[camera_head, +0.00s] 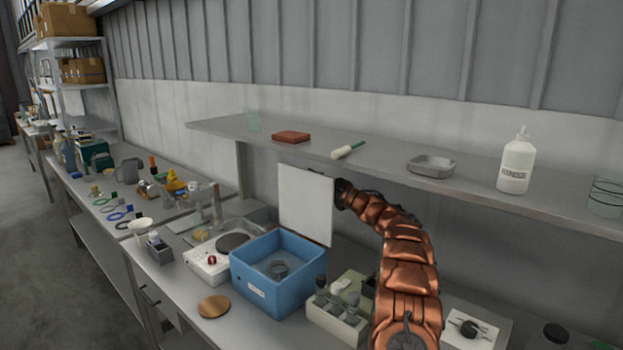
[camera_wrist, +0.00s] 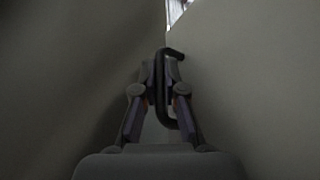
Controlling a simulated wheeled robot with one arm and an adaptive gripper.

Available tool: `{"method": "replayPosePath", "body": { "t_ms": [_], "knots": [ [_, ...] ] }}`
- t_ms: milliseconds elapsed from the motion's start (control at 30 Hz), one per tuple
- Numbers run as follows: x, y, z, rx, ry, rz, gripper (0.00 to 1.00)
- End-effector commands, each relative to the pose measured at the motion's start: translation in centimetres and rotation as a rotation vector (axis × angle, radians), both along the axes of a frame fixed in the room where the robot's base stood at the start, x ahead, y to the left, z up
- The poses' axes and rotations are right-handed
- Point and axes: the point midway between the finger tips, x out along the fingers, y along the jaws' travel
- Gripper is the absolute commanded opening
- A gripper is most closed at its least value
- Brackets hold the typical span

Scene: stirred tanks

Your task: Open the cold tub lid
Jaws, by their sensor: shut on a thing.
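The cold tub (camera_head: 258,291) is a blue box on the bench, with a round grey item inside it. Its lid (camera_head: 306,205) is a pale flat panel standing nearly upright at the tub's back edge, so the tub is open at the top. My gripper (camera_head: 342,194) is beside the lid's right edge, at the end of my copper arm, and its fingers are mostly hidden in the head view. In the wrist view my gripper (camera_wrist: 162,78) is shut on a dark bar handle (camera_wrist: 161,105), with pale surfaces close on both sides.
A white stirrer plate (camera_head: 207,262) is left of the tub, and a rack with bottles (camera_head: 338,317) is at its right. A shelf (camera_head: 390,172) runs above, close to my gripper and the lid. A copper disc (camera_head: 213,306) lies on the bench in front.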

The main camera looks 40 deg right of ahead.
Motion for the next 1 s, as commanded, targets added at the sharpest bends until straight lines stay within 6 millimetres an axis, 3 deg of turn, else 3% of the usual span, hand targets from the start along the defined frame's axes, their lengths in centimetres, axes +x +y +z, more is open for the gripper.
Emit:
{"method": "replayPosePath", "body": {
  "t_ms": [100, 133, 233, 600, 767, 1000],
  "knots": [
    [0.0, 0.1, -0.1, 0.0, 0.001, 0.001, 0.0],
    [0.0, 0.1, 0.0, 0.001, 0.0, 0.002, 0.12],
    [0.1, 0.1, 0.0, 0.0, 0.0, 0.002, 0.21],
    [-0.4, -0.3, -0.1, 0.0, 0.001, -0.001, 0.21],
    [-2.1, -1.2, -0.8, 0.002, 0.002, -0.003, 0.21],
    [-6.1, -3.2, -2.2, 0.002, 0.0, -0.004, 0.21]
  ]
}}
